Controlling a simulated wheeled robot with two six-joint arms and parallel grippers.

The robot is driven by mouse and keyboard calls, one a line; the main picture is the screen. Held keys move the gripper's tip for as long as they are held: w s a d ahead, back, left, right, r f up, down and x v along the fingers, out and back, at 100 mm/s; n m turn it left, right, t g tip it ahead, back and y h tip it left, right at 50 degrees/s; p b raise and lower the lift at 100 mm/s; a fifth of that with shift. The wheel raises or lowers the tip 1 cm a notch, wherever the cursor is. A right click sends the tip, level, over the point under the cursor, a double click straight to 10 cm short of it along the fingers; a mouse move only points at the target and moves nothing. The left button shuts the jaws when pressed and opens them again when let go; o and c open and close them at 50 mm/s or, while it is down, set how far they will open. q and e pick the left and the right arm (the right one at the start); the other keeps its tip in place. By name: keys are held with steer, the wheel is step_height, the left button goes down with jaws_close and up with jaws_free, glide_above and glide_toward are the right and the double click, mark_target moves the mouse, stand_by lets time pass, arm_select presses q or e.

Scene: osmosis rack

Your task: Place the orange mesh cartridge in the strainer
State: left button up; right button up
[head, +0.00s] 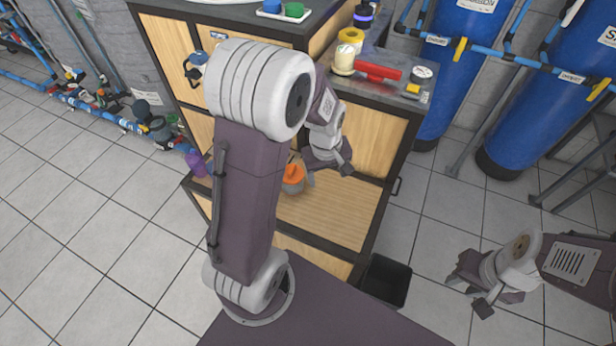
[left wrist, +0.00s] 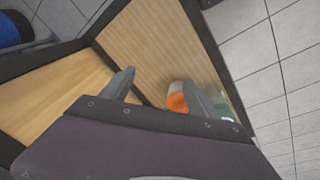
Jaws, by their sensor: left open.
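An orange object (head: 293,179), likely the orange mesh cartridge, stands on the wooden lower shelf, partly hidden by my left arm. In the left wrist view it shows as an orange piece (left wrist: 177,101), partly behind the right finger. My left gripper (head: 329,176) is open and empty in front of the cabinet, just right of the orange object. Its two spread fingers (left wrist: 158,78) show in the left wrist view with bare shelf between them. My right gripper (head: 469,296) is open and empty over the floor at the right. I cannot make out the strainer.
The upper counter holds a red cylinder (head: 379,71) and a yellow roll (head: 351,38). A white tray (head: 268,13) with green and blue caps is behind. A black bin (head: 386,280) stands right of the cabinet. Blue tanks (head: 454,66) stand behind. The lower shelf's right part is clear.

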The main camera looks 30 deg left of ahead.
arm_select(q)
steer(key=w+a+r+n+p, duration=0.2)
steer(key=w+a+n+p, duration=0.1)
steer(key=w+a, duration=0.1)
steer(key=n+g+p, duration=0.2)
steer(key=n+p, duration=0.5)
steer(key=p, duration=0.3)
glide_toward(291, 168)
steer(key=shift+d+f, duration=0.15)
steer(key=shift+d, duration=0.05)
step_height(291, 168, down, 3)
steer(key=shift+f, duration=0.55)
step_height(291, 168, down, 4)
steer(key=shift+s+a+f, duration=0.1)
steer(key=shift+s+a, duration=0.05)
steer(key=shift+s, duration=0.05)
steer(key=shift+w+f, duration=0.1)
steer(key=shift+f, duration=0.2)
jaws_close()
arm_select(e)
step_height(291, 168, up, 15)
steer(key=shift+f, duration=0.2)
